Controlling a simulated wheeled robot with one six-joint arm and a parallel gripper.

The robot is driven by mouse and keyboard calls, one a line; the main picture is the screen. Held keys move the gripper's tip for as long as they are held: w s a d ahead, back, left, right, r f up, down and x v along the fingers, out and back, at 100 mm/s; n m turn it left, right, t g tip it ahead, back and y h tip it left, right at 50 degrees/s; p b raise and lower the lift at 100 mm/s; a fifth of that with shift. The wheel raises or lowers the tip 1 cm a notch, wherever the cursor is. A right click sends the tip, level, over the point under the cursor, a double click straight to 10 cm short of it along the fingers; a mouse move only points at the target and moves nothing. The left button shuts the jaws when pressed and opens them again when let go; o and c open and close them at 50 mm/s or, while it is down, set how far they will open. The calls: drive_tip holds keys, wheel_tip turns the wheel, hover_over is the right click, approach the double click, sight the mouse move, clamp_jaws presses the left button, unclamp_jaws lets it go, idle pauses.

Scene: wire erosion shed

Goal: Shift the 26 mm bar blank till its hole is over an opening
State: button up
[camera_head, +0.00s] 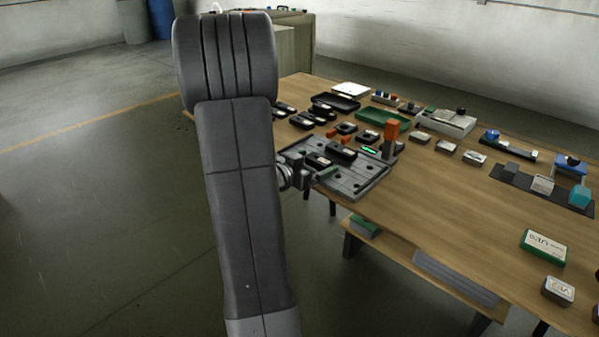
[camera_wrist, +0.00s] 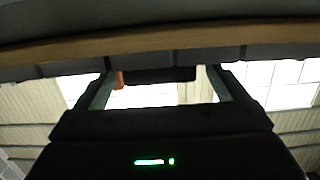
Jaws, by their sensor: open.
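A grey plate (camera_head: 372,184) with several dark round openings lies at the near left edge of the table. Two dark blocks with pale labels, a front one (camera_head: 317,160) and a rear one (camera_head: 342,151), sit on it. Their labels are too small to read, so I cannot tell which is the 26 mm bar blank, and no hole in either can be made out. My gripper (camera_head: 326,174) is open at the plate's left side, low beside the front block. In the wrist view, a dark block (camera_wrist: 155,75) shows between the spread fingers; contact cannot be told.
Behind are more dark blocks, a green tray (camera_head: 383,118) and a black tray (camera_head: 340,102). A grey block with a black knob (camera_head: 447,121) stands farther right.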

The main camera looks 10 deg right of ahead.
sight(328, 160)
drive_tip(key=shift+b+x, duration=0.3)
drive_tip(key=shift+x, duration=1.85)
drive_tip(key=c, duration=1.5)
drive_tip(key=shift+s+d, duration=0.5)
drive_tip(key=shift+s, duration=0.2)
drive_tip(key=o, duration=1.5)
drive_tip(key=shift+r, duration=0.1)
drive_tip(key=p+v, duration=0.2)
drive_tip(key=v, duration=1.2)
drive_tip(key=shift+p, duration=0.35)
drive_tip(key=shift+w+d, duration=0.15)
